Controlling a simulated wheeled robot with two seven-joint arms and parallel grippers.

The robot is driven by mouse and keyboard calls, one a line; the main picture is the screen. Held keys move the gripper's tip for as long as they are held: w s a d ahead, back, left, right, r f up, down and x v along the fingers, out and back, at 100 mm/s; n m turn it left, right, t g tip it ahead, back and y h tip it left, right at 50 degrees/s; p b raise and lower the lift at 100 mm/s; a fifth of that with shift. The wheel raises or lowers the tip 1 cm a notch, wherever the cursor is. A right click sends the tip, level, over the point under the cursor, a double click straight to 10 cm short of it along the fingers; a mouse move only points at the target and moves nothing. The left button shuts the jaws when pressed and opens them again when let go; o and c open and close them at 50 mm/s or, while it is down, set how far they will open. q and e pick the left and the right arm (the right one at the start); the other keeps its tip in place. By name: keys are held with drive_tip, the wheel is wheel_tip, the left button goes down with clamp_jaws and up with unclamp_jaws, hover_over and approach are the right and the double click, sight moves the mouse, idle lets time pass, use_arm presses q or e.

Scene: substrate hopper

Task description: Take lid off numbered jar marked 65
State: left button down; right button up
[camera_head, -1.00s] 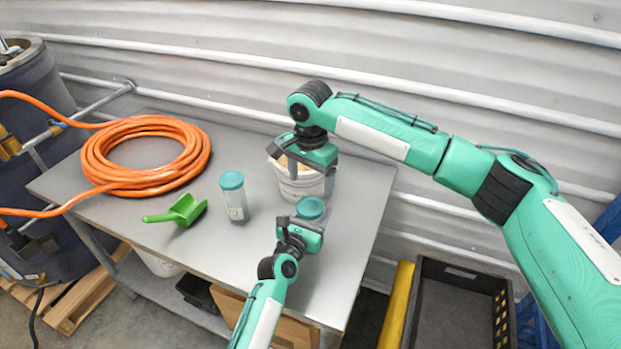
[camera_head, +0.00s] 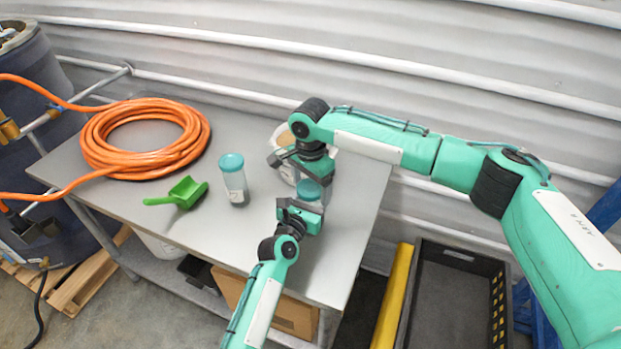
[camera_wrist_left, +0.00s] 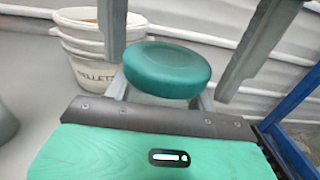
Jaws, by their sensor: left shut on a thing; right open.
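A clear jar with a teal lid (camera_head: 309,187) stands near the table's right side. My left gripper (camera_head: 303,210) is shut on its body from the front. In the left wrist view the round lid (camera_wrist_left: 168,68) sits on the jar, above my left fingers. My right gripper (camera_head: 301,169) is open just above and behind this jar. Its two grey fingers (camera_wrist_left: 183,45) hang on either side of the lid, apart from it. A second teal-lidded jar (camera_head: 234,180) stands upright to the left, with a label too small to read. No number shows on the held jar.
A white bucket (camera_wrist_left: 85,50) marked PELLETS stands behind the held jar, partly hidden by my right gripper in the head view. A green scoop (camera_head: 180,193) and an orange hose coil (camera_head: 145,165) lie left on the grey table (camera_head: 230,240). The table's front middle is clear.

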drive_tip(key=c, duration=1)
drive_tip(key=n, duration=0.4)
drive_tip(key=shift+n, duration=0.3)
drive_tip(key=n, duration=0.5)
drive_tip(key=shift+n, duration=0.3)
drive_tip(key=o, duration=1.1)
drive_tip(key=shift+r, duration=0.1)
